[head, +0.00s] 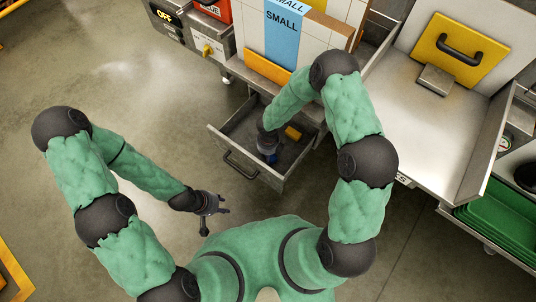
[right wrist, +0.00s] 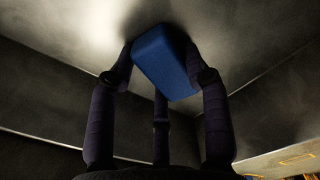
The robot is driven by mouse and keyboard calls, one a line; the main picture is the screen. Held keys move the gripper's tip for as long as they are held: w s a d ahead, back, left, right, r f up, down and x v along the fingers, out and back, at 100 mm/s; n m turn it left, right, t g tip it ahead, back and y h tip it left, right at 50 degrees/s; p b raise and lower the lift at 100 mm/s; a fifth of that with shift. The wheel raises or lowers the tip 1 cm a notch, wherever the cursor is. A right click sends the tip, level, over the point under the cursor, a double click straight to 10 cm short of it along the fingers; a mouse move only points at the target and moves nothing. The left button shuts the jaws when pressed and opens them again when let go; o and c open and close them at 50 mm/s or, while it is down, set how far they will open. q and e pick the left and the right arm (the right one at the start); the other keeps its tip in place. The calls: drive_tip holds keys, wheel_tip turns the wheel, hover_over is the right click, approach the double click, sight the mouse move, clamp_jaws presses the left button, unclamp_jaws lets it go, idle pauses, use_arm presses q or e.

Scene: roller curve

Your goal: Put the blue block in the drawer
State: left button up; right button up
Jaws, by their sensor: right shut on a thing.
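The blue block (right wrist: 165,62) is between the fingers of my right gripper (right wrist: 166,72) in the right wrist view. The gripper is shut on it. The drawer (head: 222,142) below the white cabinet is pulled open in the head view. My right arm reaches down into it, and the right gripper (head: 267,152) is inside the drawer's walls. The block is mostly hidden by the gripper in the head view. In the wrist view, bare metal lies beyond the block; I cannot tell whether they touch. My left gripper (head: 212,207) is open and empty over the floor, left of the drawer.
A yellow block (head: 293,132) lies in the drawer beside the right gripper. A control box (head: 205,45) is at the top.

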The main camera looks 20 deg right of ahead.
drive_tip(key=o, duration=1.2)
drive_tip(key=shift+f, duration=0.1)
drive_tip(key=shift+c, duration=0.2)
wheel_tip(320, 180, up, 12)
drive_tip(key=p, duration=0.6)
drive_tip(key=shift+p, duration=0.3)
